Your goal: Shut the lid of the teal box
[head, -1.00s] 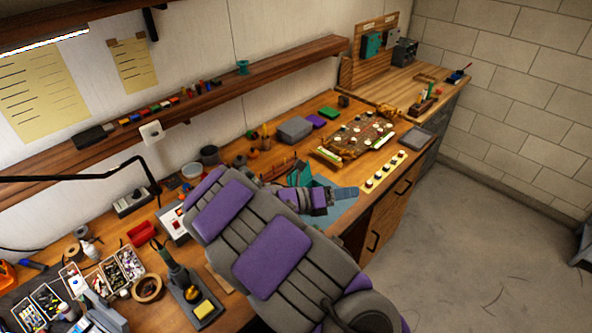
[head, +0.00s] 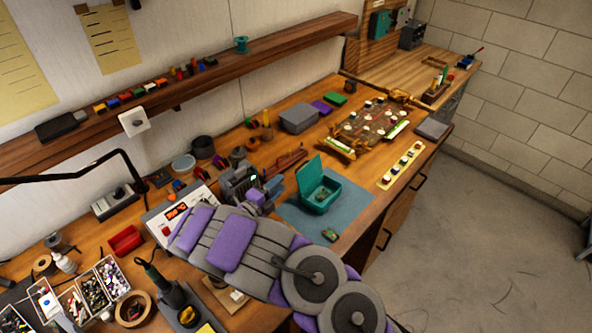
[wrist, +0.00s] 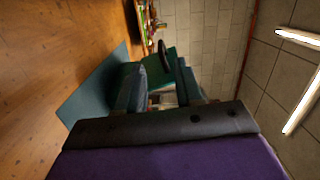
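The teal box (head: 320,204) stands on the blue-grey mat with its lid (head: 309,171) raised at its back left side. Small parts show inside the box. My gripper (head: 276,187) is just left of the box in the head view, apart from it and near the raised lid. In the wrist view my gripper (wrist: 160,92) has its two fingers spread, with nothing seen held between them. A teal-green surface of the box (wrist: 158,66) shows beyond the fingers, partly hidden by them.
The mat (head: 352,204) has bare room right of the box, and a small part (head: 329,235) lies in front. A circuit board in a holder (head: 370,125) stands behind right. A grey case (head: 299,119) is farther back. A power supply (head: 178,211) is at left.

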